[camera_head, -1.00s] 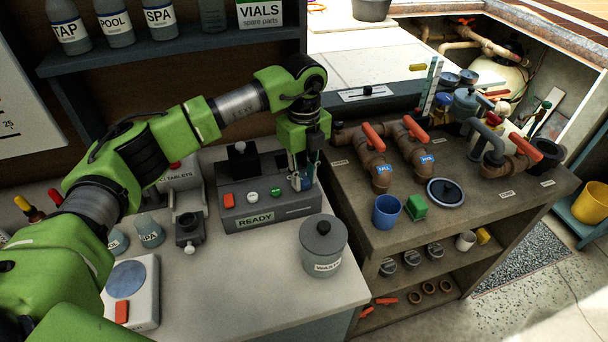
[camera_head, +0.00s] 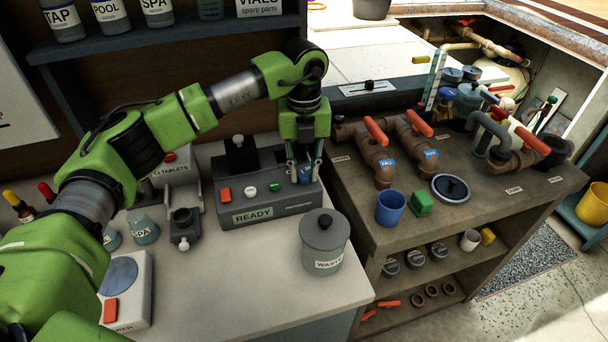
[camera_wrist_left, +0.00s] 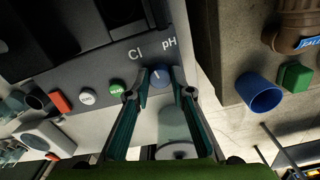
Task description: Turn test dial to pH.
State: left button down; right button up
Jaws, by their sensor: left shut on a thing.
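The blue test dial (camera_head: 304,176) sits on the right part of the grey tester (camera_head: 265,207), whose front reads READY. In the left wrist view the dial (camera_wrist_left: 160,78) lies between my fingertips, below the printed Cl and pH marks. A pale pointer line shows on its face, but I cannot tell surely which mark it points to. My left gripper (camera_head: 305,178) points down over the tester and is shut on the dial. Its fingers (camera_wrist_left: 159,88) stand on either side of the dial. My right gripper is out of view.
A lidded WASTE jar (camera_head: 324,243) stands close in front of the tester. Red, white and green buttons (camera_head: 249,189) are left of the dial. The pipe bench with a blue cup (camera_head: 390,208) lies to the right.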

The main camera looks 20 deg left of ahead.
aim_at(304, 174)
pick_arm(q)
jog(key=m+b, duration=0.2)
jog(key=m, duration=0.2)
jog(key=shift+m, duration=0.3)
jog(key=m+b, duration=0.1)
jog(key=m, duration=0.4)
jog(key=shift+b, duration=0.35)
jog(key=shift+r+m, duration=0.1)
jog(key=shift+m, duration=0.2)
jog(key=c, duration=1.8)
grip_release()
notch_tip(304, 174, up, 12)
